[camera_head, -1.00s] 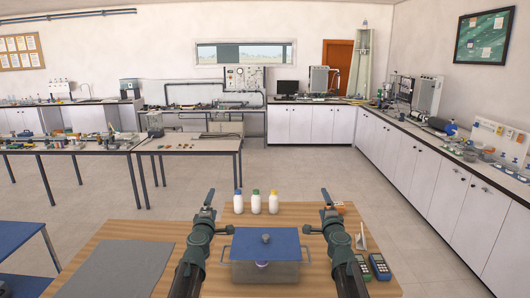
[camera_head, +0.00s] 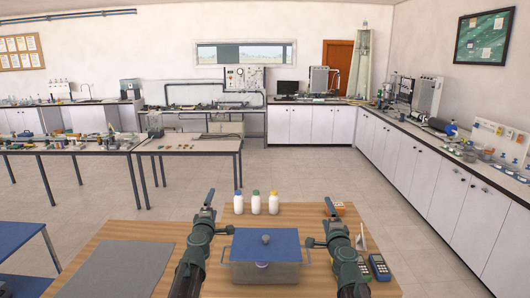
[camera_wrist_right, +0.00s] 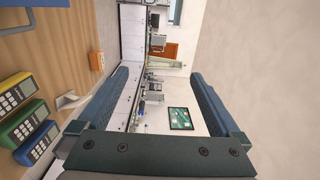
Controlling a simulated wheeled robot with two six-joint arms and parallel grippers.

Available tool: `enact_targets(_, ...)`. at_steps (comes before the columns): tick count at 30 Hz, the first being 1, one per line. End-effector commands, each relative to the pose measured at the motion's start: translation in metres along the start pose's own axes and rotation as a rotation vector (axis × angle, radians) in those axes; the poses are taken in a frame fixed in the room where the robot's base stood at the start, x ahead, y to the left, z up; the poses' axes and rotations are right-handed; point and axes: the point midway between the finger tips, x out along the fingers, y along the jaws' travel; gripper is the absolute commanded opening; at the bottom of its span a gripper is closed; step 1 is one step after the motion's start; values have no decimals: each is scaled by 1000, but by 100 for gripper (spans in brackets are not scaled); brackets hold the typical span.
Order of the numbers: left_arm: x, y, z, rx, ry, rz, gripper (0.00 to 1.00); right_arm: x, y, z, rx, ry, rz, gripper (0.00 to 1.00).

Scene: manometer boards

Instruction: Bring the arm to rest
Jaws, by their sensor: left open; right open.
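My left gripper (camera_head: 219,211) is raised over the left side of the wooden table, open and empty. My right gripper (camera_head: 318,222) is raised over the table's right side, open and empty. In the right wrist view its two fingers (camera_wrist_right: 158,73) stand wide apart with nothing between them. A grey box with a blue lid (camera_head: 265,243) and a dark knob stands on the table between the two arms. Neither gripper visibly holds it.
Three white bottles (camera_head: 256,203) with coloured caps stand behind the box. A grey mat (camera_head: 118,270) lies on the left of the wooden table (camera_head: 150,230). Handheld meters (camera_head: 379,267) and a small orange box (camera_head: 339,208) are beside my right arm; more meters (camera_wrist_right: 22,117) show in the wrist view.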

Motion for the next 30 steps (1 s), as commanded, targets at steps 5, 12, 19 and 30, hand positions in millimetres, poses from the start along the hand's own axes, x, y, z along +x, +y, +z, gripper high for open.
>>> enact_targets(5,0,0,0,0,0,0,100,-40,0,0,0,0,0,100)
enact_targets(12,0,0,0,0,0,0,100,-34,0,0,0,0,0,100)
enact_targets(19,0,0,0,0,0,0,100,11,0,0,0,0,0,100)
enact_targets(30,0,-17,0,0,0,0,100,62,17,0,0,0,0,100)
